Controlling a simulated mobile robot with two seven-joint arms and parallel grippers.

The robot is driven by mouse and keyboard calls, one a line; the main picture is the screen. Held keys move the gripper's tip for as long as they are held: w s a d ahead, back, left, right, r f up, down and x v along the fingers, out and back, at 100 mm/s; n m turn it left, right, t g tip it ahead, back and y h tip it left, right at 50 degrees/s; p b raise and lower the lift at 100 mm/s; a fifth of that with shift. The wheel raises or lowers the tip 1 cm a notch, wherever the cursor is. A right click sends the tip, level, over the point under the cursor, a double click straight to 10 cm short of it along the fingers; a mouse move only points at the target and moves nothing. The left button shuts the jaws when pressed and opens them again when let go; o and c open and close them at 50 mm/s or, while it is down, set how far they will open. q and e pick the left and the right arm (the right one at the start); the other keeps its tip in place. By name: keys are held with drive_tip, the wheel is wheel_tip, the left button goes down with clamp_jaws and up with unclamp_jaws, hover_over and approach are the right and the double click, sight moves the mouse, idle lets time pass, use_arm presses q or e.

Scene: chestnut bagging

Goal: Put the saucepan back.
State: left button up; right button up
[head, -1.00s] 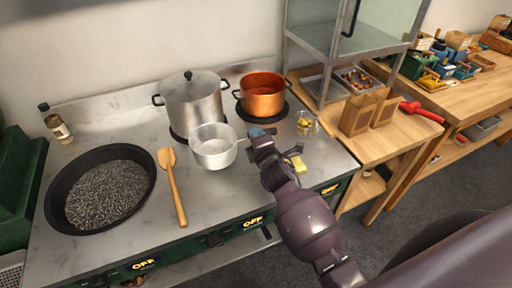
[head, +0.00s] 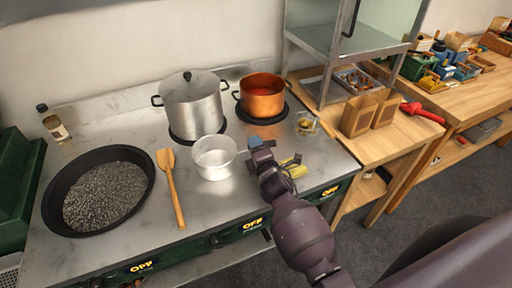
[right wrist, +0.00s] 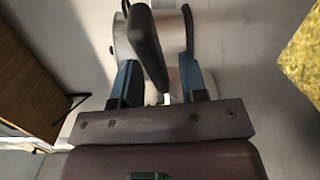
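The silver saucepan (head: 215,160) stands upright on the steel stovetop, in front of the lidded pot and right of the wooden spatula. My right gripper (head: 258,143) is just right of the saucepan, at its handle side. In the right wrist view, the dark handle (right wrist: 148,45) lies between the two blue fingers of my right gripper (right wrist: 158,50). The fingers stand apart, with a clear gap on the handle's right side. Part of the saucepan's silver body (right wrist: 168,25) shows behind the handle. My left gripper is not in view.
A lidded pot (head: 193,103) and a copper pot (head: 262,97) stand behind. A black pan of dark grains (head: 50,205) and a wooden spatula (head: 173,190) lie left. A yellow sponge (head: 296,168) and small glass bowl (head: 306,125) are right.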

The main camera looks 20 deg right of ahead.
drive_tip(key=shift+r, duration=0.2)
drive_tip(key=shift+s+f, duration=0.1)
drive_tip(key=shift+s, duration=0.25)
drive_tip(key=s, duration=1.1)
drive_tip(key=shift+s+a+r, duration=0.15)
drive_tip(key=shift+a+r, duration=0.15)
drive_tip(key=s+d+f+m+g, duration=0.2)
drive_tip(key=s+f+m, duration=0.3)
drive_tip(key=s+m, duration=0.3)
drive_tip(key=s+d+f+m+g, duration=0.3)
drive_tip(key=s+f+m, duration=0.3)
drive_tip(key=m, duration=0.4)
drive_tip(key=shift+s+d+f+g+y, duration=0.15)
drive_tip(key=shift+s+d+g+y, duration=0.25)
drive_tip(key=shift+s, duration=0.5)
drive_tip(key=shift+o, duration=0.3)
